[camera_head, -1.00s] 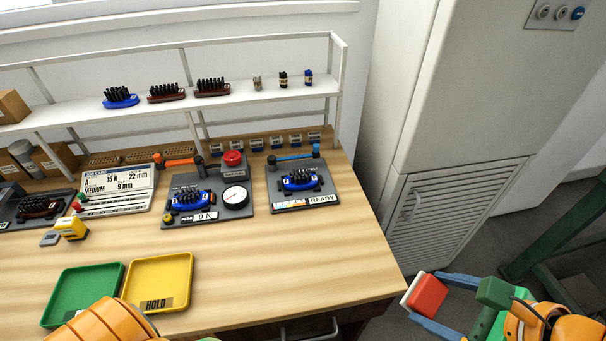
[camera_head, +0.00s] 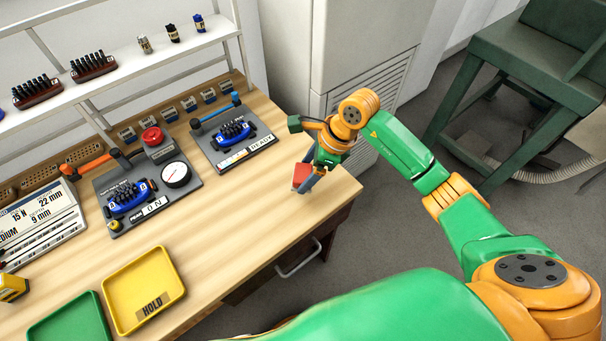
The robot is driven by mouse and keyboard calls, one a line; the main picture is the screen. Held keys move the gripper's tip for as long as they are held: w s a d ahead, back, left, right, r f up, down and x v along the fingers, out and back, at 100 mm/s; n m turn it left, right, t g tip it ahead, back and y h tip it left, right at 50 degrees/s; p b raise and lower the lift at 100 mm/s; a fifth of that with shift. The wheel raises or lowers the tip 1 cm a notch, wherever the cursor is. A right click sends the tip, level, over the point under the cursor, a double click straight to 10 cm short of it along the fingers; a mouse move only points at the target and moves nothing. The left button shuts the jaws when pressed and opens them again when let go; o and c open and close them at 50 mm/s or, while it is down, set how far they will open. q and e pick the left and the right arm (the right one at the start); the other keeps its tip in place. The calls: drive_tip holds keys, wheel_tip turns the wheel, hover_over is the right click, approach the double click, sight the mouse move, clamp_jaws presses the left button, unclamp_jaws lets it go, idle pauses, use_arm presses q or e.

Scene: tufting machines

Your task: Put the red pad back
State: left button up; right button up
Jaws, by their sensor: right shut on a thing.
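The red pad (camera_head: 301,174) is between the fingers of my right gripper (camera_head: 305,182), with a whitish edge facing left. The gripper is shut on it near the right end of the wooden table (camera_head: 240,222). I cannot tell whether the pad touches the table top. The far side of the pad is hidden by the fingers. My left gripper is not in view.
The READY station (camera_head: 240,155) stands left of the pad, with the ON station (camera_head: 137,203) farther left. A yellow HOLD tray (camera_head: 165,258) and a green tray (camera_head: 62,328) lie near the front edge. A grey cabinet (camera_head: 345,35) stands behind; a green stand (camera_head: 530,60) is right.

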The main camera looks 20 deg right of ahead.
sight(305, 178)
drive_tip(key=f, duration=0.2)
drive_tip(key=f+p, duration=0.1)
drive_tip(key=f, duration=0.1)
drive_tip(key=shift+w+a+f, duration=0.1)
drive_tip(key=shift+w, duration=0.3)
drive_tip(key=o, duration=1)
drive_tip(key=b+v, duration=0.1)
drive_tip(key=v, duration=1.1)
drive_tip(key=shift+s, duration=0.1)
